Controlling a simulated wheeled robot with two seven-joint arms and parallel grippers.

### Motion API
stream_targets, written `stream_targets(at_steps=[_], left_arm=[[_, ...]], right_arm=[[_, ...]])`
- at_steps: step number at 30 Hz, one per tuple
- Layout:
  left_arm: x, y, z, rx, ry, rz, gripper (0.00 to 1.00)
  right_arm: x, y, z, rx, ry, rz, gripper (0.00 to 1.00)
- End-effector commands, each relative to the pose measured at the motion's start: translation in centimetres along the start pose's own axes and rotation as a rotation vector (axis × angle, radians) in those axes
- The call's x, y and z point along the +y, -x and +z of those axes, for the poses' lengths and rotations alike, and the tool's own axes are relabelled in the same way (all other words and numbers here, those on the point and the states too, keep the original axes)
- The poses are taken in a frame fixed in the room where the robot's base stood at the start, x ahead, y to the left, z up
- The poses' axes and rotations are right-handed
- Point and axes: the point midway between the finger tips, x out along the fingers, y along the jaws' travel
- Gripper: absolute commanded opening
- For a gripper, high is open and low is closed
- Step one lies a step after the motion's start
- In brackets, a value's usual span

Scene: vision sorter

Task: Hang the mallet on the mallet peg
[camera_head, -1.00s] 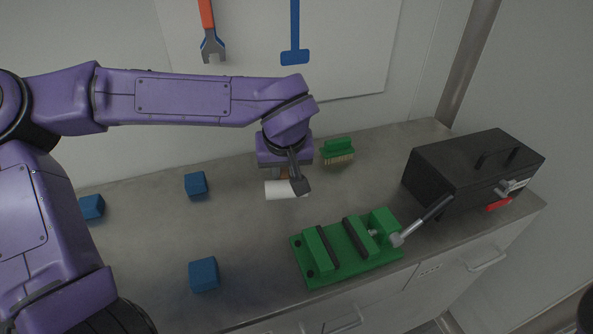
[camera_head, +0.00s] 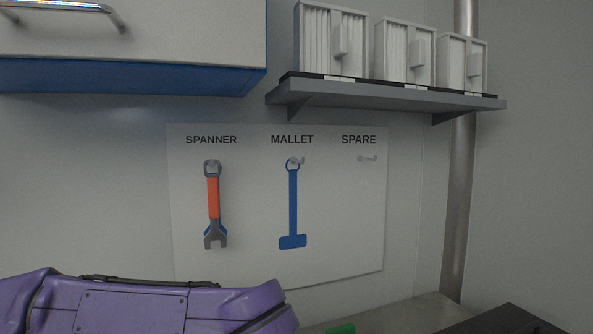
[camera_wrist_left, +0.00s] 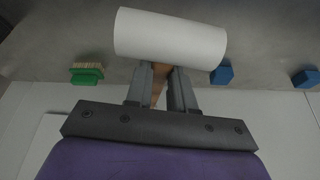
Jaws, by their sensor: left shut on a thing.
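The mallet (camera_wrist_left: 170,38) has a white cylindrical head and a tan handle. In the left wrist view my left gripper (camera_wrist_left: 161,82) is shut on the handle, just below the head. Most of the handle is hidden by the fingers and mount. In the head view the mallet peg (camera_head: 299,161) sticks out of the wall board under the MALLET label, over a flat blue mallet silhouette (camera_head: 293,210). The peg carries no mallet. My left arm shows at the bottom left of the head view, with its gripper out of frame. My right gripper is not in view.
A spanner (camera_head: 213,198) hangs on the board (camera_head: 340,225) left of the mallet peg, and an empty spare peg (camera_head: 367,158) is at right. A shelf (camera_head: 390,93) with white files and a cabinet (camera_head: 130,45) overhang. A green brush (camera_wrist_left: 87,74) and blue blocks (camera_wrist_left: 222,75) show in the wrist view.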

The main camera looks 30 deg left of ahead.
Motion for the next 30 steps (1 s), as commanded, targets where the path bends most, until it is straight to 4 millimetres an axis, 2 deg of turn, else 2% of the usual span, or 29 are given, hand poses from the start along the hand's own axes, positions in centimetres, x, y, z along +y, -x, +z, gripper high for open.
stream_targets(at_steps=[13,16,20,23,26,30], left_arm=[[0.0,0.0,0.0,0.010,-0.001,0.000,0.00],[0.0,0.3,-0.1,0.078,-0.005,0.000,0.00],[0.1,0.8,-0.1,0.233,-0.006,-0.005,0.00],[0.2,0.7,-2.1,0.368,0.019,-0.021,0.00],[0.6,0.8,-5.1,0.496,0.064,-0.059,0.00],[1.9,2.2,-9.9,0.674,0.119,-0.114,0.00]], right_arm=[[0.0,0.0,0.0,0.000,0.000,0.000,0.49],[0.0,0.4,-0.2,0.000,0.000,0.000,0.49],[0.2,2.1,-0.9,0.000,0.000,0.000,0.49],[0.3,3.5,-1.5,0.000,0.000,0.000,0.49],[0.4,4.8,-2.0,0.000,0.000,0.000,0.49],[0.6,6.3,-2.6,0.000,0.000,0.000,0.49]])
